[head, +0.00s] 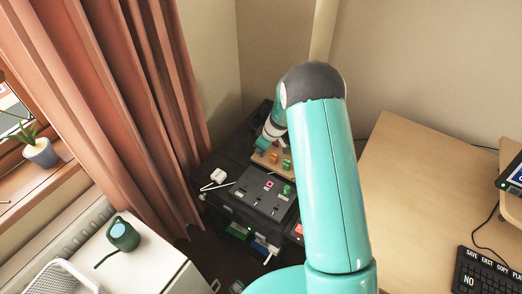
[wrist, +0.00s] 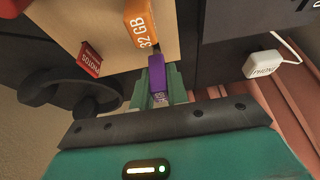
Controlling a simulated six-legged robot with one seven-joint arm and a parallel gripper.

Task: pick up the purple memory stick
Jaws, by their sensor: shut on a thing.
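The purple memory stick (wrist: 157,78) shows in the wrist view, upright in the picture between the two fingers of my gripper (wrist: 159,92). The gripper is shut on it. Its far end is close to the wooden board (wrist: 185,50), and I cannot tell whether it touches it. In the head view my arm hides much of this spot, and I cannot make out the purple stick there.
An orange 32 GB stick (wrist: 141,24) stands right beside the purple one, and a red stick (wrist: 90,60) is to its left. A white charger with a cable (wrist: 263,65) lies to the right. A dark panel with switches (head: 266,195) is in front of the board.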

